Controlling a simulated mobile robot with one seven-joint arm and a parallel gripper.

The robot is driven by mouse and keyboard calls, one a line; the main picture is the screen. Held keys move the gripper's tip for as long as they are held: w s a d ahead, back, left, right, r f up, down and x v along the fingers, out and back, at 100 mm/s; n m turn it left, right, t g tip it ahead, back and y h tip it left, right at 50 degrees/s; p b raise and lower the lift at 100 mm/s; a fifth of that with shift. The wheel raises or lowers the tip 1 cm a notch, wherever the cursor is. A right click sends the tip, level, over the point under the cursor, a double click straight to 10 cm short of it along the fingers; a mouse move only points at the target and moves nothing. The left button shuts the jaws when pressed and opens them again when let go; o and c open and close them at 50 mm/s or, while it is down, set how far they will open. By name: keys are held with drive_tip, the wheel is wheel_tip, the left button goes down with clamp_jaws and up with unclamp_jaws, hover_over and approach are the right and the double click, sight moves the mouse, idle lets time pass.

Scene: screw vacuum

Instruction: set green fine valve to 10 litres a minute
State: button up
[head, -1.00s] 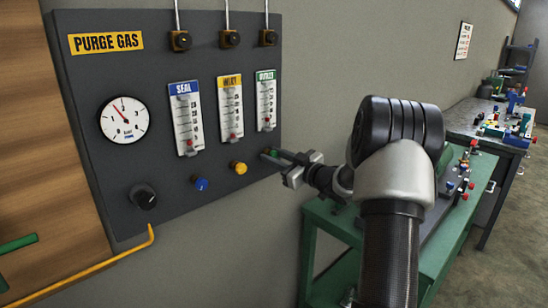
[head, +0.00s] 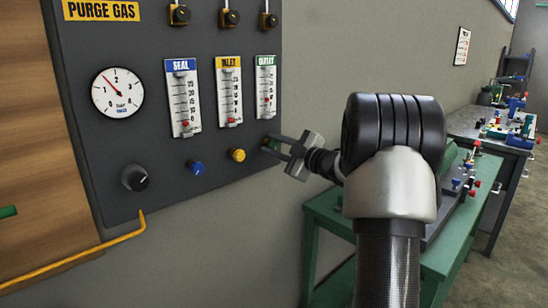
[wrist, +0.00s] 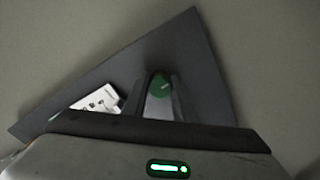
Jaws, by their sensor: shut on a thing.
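The green fine valve knob (wrist: 160,86) sits on the dark panel below the OUTLET flowmeter (head: 265,85). My gripper (head: 270,144) is shut on this knob, with a finger on either side of it. In the wrist view the knob's green face and a pale mark show between the fingers. In the head view the fingers mostly hide it. The red float in the OUTLET tube stands in the lower part of the scale, a little higher than the floats of the other two meters. Its exact reading is too small to tell.
The SEAL meter (head: 183,97) and INLET meter (head: 229,91) hang to the left, above a blue knob (head: 195,168) and a yellow knob (head: 238,155). A dial gauge (head: 117,92) and black knob (head: 135,178) are further left. A green bench (head: 330,215) stands at right.

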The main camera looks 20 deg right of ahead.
drive_tip(key=shift+f+n+b, duration=0.1)
drive_tip(key=shift+n+b, duration=1.75)
drive_tip(key=shift+n, duration=0.15)
drive_tip(key=shift+d, duration=0.1)
drive_tip(key=o, duration=1)
drive_tip(key=shift+o, duration=0.2)
drive_tip(key=p+v, duration=0.2)
drive_tip(key=v, duration=1.5)
drive_tip(key=shift+s, duration=0.25)
